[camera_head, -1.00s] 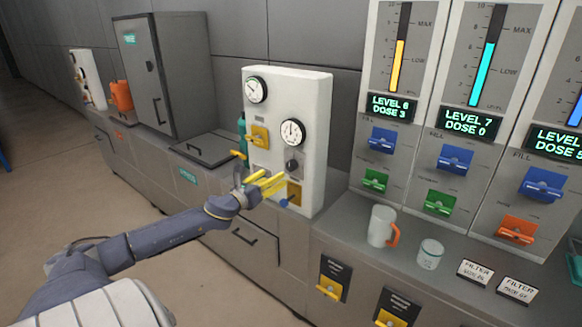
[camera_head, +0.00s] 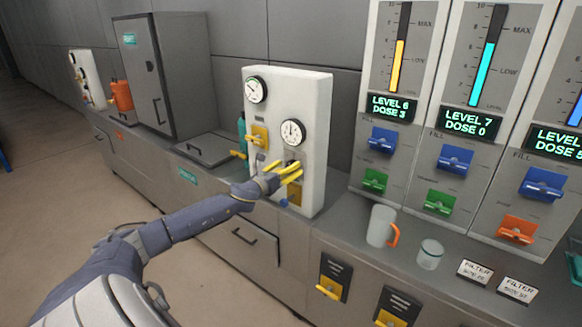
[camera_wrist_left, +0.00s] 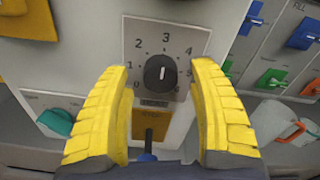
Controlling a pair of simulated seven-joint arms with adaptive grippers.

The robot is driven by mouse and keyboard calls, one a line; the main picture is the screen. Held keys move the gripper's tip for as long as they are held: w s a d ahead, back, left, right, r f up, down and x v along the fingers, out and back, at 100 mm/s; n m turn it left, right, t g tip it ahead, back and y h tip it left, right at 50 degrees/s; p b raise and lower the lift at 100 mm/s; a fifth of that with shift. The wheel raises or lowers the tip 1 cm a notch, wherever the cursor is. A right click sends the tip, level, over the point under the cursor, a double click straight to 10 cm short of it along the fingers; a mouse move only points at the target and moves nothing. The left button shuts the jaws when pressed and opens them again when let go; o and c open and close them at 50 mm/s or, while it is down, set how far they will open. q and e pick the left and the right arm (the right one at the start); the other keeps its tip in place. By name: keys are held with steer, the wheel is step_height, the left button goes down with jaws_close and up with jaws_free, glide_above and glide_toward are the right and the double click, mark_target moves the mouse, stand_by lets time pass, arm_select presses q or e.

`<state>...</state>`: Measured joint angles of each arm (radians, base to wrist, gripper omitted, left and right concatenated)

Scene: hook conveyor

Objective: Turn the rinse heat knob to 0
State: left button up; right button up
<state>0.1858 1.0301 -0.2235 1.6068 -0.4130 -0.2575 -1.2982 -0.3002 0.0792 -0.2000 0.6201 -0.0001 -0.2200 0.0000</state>
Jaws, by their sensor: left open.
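The rinse heat knob (camera_wrist_left: 160,77) is a small black round knob on a grey dial plate with numbers around it, on the front of the white panel (camera_head: 315,100). Its white pointer mark points nearly straight up, close to the 3. The small label below it is too blurred to read surely. My left gripper (camera_head: 288,170) is open at the panel front, partly covering the knob in the head view. In the left wrist view its yellow fingers (camera_wrist_left: 161,68) stand on either side of the knob, apart from it in the picture. My right gripper is not in view.
Two round gauges (camera_head: 256,90) sit higher on the panel, with a yellow lever (camera_head: 258,137) at its left. A blue-tipped lever (camera_wrist_left: 147,157) is below the knob. A white mug (camera_head: 380,227) and a cup (camera_head: 430,254) stand right on the counter.

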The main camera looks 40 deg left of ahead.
arm_select(q)
steer(key=shift+w, duration=0.9)
jaws_close()
steer(key=shift+r, duration=0.1)
